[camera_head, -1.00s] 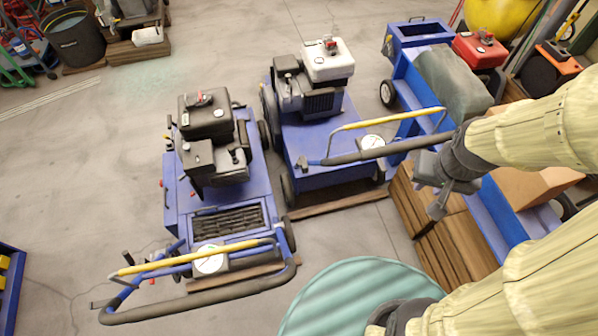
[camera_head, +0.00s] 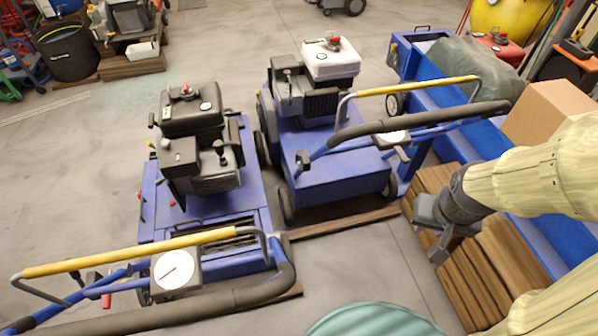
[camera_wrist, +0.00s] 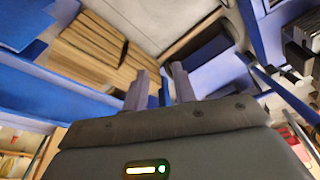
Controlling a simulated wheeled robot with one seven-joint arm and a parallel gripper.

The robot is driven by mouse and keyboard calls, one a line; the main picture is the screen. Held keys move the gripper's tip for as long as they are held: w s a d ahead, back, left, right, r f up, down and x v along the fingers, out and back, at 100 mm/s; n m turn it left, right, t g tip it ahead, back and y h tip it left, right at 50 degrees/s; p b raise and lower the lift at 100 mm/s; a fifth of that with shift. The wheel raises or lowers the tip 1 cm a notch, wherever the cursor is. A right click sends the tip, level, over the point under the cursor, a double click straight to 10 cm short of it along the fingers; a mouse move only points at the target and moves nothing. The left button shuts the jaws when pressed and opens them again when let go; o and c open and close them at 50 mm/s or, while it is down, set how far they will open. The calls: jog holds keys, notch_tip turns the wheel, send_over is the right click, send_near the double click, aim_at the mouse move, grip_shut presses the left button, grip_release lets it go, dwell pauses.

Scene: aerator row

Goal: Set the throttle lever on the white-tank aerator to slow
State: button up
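The white-tank aerator stands in the middle of the head view, with a white tank (camera_head: 331,60) on its dark engine (camera_head: 305,95) and a blue deck (camera_head: 335,165). Its black handlebar (camera_head: 420,118) with a yellow bar (camera_head: 418,87) reaches to the right. A small dark lever-like part (camera_head: 302,160) sits at the handlebar's left end; I cannot tell if it is the throttle lever or its setting. My gripper (camera_head: 440,240) is right of and below the handlebar, apart from it. In the wrist view my gripper (camera_wrist: 159,88) has its fingers apart with nothing between them.
A black-tank aerator (camera_head: 190,118) stands to the left, its handlebar (camera_head: 190,305) in the foreground. Wooden planks (camera_head: 490,260) lie below my gripper. A cardboard box (camera_head: 548,115) and a grey-green bag (camera_head: 475,65) are at right. A teal round object (camera_head: 375,322) is at the bottom.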

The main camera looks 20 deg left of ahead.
notch_tip(320, 180, down, 15)
jog(key=w+a+t+b, duration=0.1)
jog(key=w+a+b, duration=0.1)
jog(key=b, duration=1)
jog(key=n+t+y+b, duration=0.3)
jog(key=t+y+b, duration=0.3)
jog(key=t, duration=0.7)
send_near(299, 159)
jog(key=shift+s+d+f, duration=0.15)
jog(key=shift+s+d, duration=0.2)
jog(key=b+x, duration=0.2)
jog(key=x, duration=1)
jog(key=shift+a, duration=0.15)
